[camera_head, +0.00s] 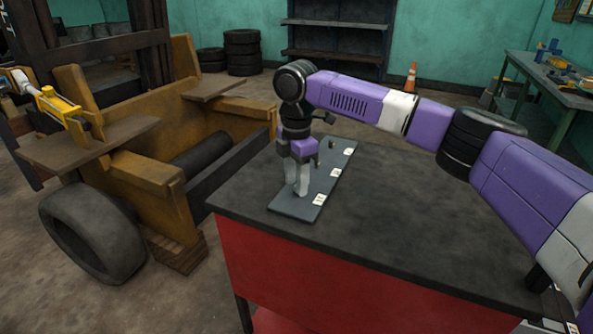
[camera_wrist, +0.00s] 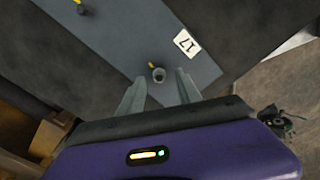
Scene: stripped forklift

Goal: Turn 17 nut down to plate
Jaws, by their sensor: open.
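In the wrist view, the 17 nut (camera_wrist: 158,75) is a small grey round piece with a dark centre and a yellow mark at its upper left. It sits on the blue-grey plate (camera_wrist: 110,45), beside a white label (camera_wrist: 187,43) reading 17. My gripper (camera_wrist: 159,82) is open, with one pale finger on each side of the nut and a gap to both. In the head view, my gripper (camera_head: 297,190) points down over the near end of the plate (camera_head: 290,207) and hides the nut. Whether the nut touches the plate I cannot tell.
A second dark fitting (camera_wrist: 82,8) with a yellow mark stands farther along the plate. The plate lies on the dark top of a red workbench (camera_head: 400,215), whose right part is mostly clear. The stripped forklift (camera_head: 150,180) stands close on the left.

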